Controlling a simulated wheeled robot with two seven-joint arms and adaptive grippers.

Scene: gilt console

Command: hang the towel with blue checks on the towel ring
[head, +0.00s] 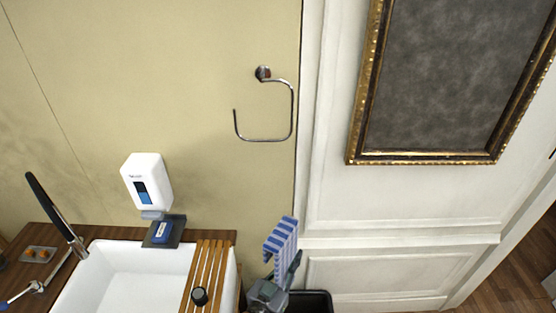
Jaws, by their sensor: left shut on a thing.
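The towel (283,236) is folded over and shows blue and white bands; at this size I cannot tell whether they are checks. My left gripper (282,264) is shut on it at the lower middle of the head view, with the towel standing above the fingers. The towel ring (292,112) is a thin, squarish metal loop, open at the left, on a round mount on the beige wall. It is empty. The towel is below the ring in the picture and apart from it. My right gripper is not in view.
A white soap dispenser (147,183) hangs left of the ring. Below are a white sink (118,272), a wooden slatted rack (207,270) and a dark faucet (55,212). A black bin (318,300) is beside my gripper. A gilt frame (356,115) hangs right; the wall around the ring is clear.

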